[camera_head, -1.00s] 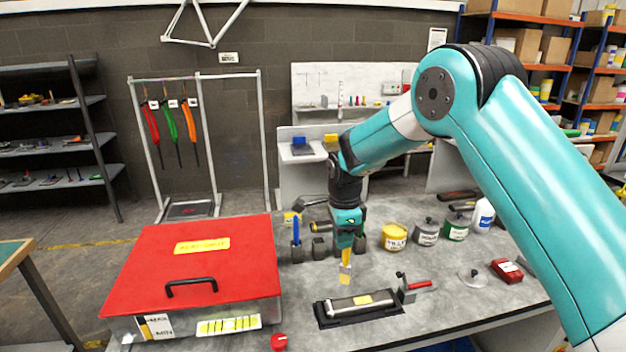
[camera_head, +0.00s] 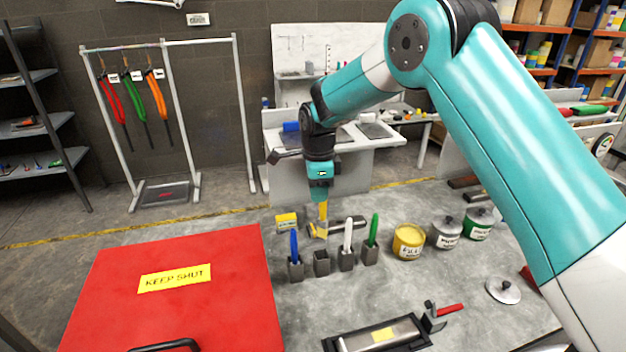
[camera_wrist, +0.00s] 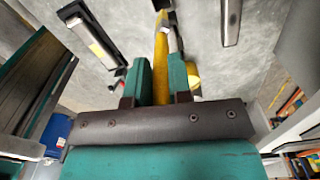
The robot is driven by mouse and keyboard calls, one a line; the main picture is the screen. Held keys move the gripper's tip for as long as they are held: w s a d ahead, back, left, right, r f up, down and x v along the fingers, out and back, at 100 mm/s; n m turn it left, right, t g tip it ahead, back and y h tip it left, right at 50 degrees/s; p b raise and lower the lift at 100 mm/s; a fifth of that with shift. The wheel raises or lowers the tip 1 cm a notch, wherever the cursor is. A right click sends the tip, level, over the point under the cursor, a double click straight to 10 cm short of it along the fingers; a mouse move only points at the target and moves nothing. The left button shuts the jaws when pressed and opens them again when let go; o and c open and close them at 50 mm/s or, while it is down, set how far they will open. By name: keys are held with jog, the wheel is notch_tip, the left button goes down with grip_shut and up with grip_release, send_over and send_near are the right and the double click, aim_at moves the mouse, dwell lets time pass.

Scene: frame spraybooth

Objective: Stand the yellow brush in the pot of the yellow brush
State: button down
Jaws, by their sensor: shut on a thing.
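My gripper (camera_head: 320,192) is shut on the yellow brush (camera_head: 322,212), which hangs down below the jaws. In the wrist view the brush (camera_wrist: 161,45) lies between the two teal fingers (camera_wrist: 161,65). A row of small dark pots stands on the grey bench. The empty pot (camera_head: 321,263) is between the pot with the blue brush (camera_head: 294,244) and the pot with the white brush (camera_head: 348,235). The green brush (camera_head: 373,230) stands in the pot at the right end. The held brush appears above and behind the empty pot, apart from it; exact depth is unclear.
A red lid marked KEEP SHUT (camera_head: 175,300) fills the left front. A yellow can (camera_head: 408,242) and lidded tins (camera_head: 446,232) stand right of the pots. A black tray (camera_head: 335,344) lies at the front. A black-handled tool (camera_head: 350,225) lies behind the pots.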

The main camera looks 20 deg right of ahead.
aim_at(318, 229)
jog(key=shift+f+b, duration=3.3)
jog(key=shift+f, duration=1.95)
jog(key=shift+f+b, duration=0.65)
jog(key=shift+f, duration=0.35)
jog(key=c, duration=1)
grip_release()
jog(key=shift+o, duration=0.2)
notch_tip(318, 229, up, 18)
jog(key=b, duration=0.4)
jog(key=shift+f, duration=0.25)
